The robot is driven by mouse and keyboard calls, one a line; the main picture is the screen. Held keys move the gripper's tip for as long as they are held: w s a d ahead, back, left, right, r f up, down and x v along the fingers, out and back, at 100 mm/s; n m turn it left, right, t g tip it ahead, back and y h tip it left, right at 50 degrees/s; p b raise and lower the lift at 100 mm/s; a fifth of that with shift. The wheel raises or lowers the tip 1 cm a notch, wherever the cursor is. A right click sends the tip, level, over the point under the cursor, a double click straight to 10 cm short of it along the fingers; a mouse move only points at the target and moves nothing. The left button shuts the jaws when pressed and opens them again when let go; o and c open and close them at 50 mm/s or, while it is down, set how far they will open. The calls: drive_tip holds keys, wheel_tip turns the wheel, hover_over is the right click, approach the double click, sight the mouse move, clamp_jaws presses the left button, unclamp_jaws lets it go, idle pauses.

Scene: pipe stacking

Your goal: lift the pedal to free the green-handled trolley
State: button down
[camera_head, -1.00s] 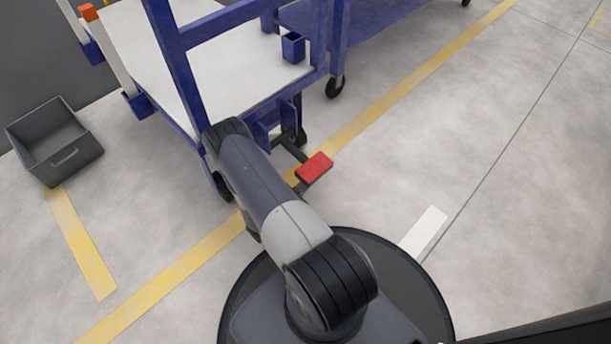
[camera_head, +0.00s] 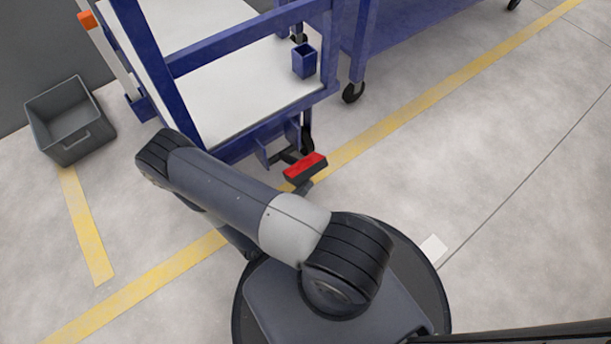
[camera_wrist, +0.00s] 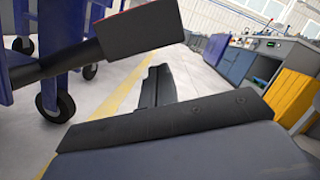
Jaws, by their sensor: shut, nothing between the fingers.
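The red-topped pedal (camera_head: 305,166) sticks out from the base of a blue-framed trolley with white decks (camera_head: 235,85). Its red top is tilted and its dark front face shows. In the wrist view the pedal's dark underside (camera_wrist: 140,30) and its bar are close, at upper left. My gripper (camera_wrist: 157,85) is shut and empty, its fingertips below the pedal in the picture; I cannot tell whether they touch it. In the head view my arm hides most of the gripper. No green handle is in view.
A grey bin (camera_head: 70,120) stands on the floor at left. Another blue trolley (camera_head: 415,35) stands behind. Workbenches and a yellow cabinet (camera_wrist: 290,97) show in the wrist view.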

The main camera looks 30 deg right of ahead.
drive_tip(key=shift+w+r+p, duration=0.15)
drive_tip(key=shift+r+p, duration=0.05)
drive_tip(key=shift+r, duration=0.35)
drive_tip(key=shift+w+r+p, duration=0.15)
drive_tip(key=shift+r, duration=0.4)
drive_tip(key=shift+r, duration=0.1)
drive_tip(key=p+v, duration=0.1)
drive_tip(key=v, duration=0.9)
drive_tip(key=shift+a, duration=0.35)
drive_tip(key=shift+d, duration=0.1)
